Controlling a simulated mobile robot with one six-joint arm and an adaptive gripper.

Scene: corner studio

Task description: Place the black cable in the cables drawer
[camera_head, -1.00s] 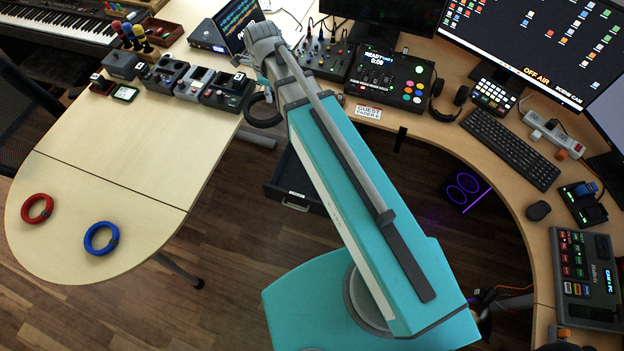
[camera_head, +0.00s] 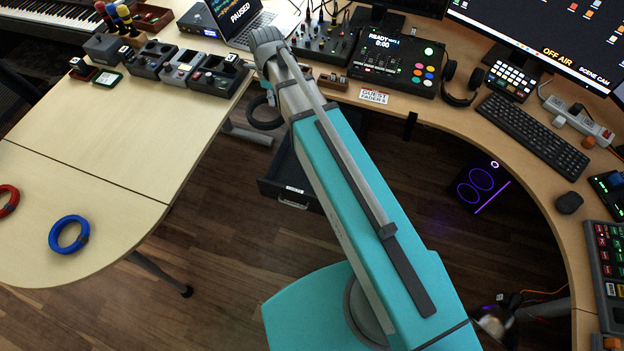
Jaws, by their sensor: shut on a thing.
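The black cable (camera_head: 264,113) is a coiled ring hanging at the end of my arm, beside the desk's inner edge in the picture. My gripper (camera_head: 268,92) is mostly hidden behind the wrist; it is shut on the cable. An open dark drawer (camera_head: 280,188) with a small white label and a handle shows below the desk, lower in the picture than the cable. My arm covers its right part, and its inside is hard to make out. I cannot read the label. The cable is apart from the drawer.
A blue cable ring (camera_head: 69,234) and a red cable ring (camera_head: 8,200) lie on the left table. A laptop (camera_head: 240,22), a mixer (camera_head: 325,43) and a control panel (camera_head: 395,65) stand on the desk. Headphones (camera_head: 462,85) lie right of them. Open wooden floor lies between.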

